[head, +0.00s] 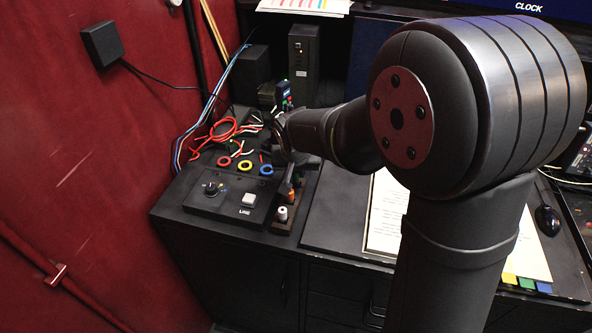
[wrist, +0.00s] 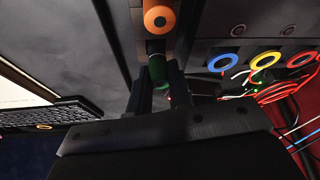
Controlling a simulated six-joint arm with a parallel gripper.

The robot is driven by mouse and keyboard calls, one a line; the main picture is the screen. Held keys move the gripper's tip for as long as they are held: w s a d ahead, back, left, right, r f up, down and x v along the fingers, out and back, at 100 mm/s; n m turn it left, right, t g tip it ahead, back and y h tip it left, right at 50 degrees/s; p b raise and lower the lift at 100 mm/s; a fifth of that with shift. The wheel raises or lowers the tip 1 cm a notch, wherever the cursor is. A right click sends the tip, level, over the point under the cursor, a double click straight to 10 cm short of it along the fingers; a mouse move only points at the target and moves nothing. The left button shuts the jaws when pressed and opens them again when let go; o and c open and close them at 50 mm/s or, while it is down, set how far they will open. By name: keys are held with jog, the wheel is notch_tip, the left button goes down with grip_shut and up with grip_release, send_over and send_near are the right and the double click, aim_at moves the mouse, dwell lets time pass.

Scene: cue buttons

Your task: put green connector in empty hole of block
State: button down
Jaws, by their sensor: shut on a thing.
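My gripper (wrist: 158,82) is shut on the green connector (wrist: 157,68), which shows between the two fingers in the wrist view. The block (wrist: 154,46) lies just past the green connector, with an orange connector (wrist: 158,19) standing in it. Whether the green connector touches the block or is in a hole cannot be told. In the head view the brown block (head: 276,229) stands at the right side of the panel, with a white connector (head: 282,213) at its near end and the orange connector (head: 290,194) farther back. My arm hides much of the block's far end there.
Left of the block is a control panel (head: 213,205) with a knob and white button. Red, yellow (head: 245,165) and blue (head: 266,170) rings lie behind it, with loose red wires (head: 226,131). A clipboard with paper (head: 385,215) lies to the right.

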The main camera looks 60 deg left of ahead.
jog(key=shift+f, duration=0.55)
jog(key=c, duration=1.1)
grip_release()
jog(key=shift+r, duration=3.55)
jog(key=shift+f, duration=3.55)
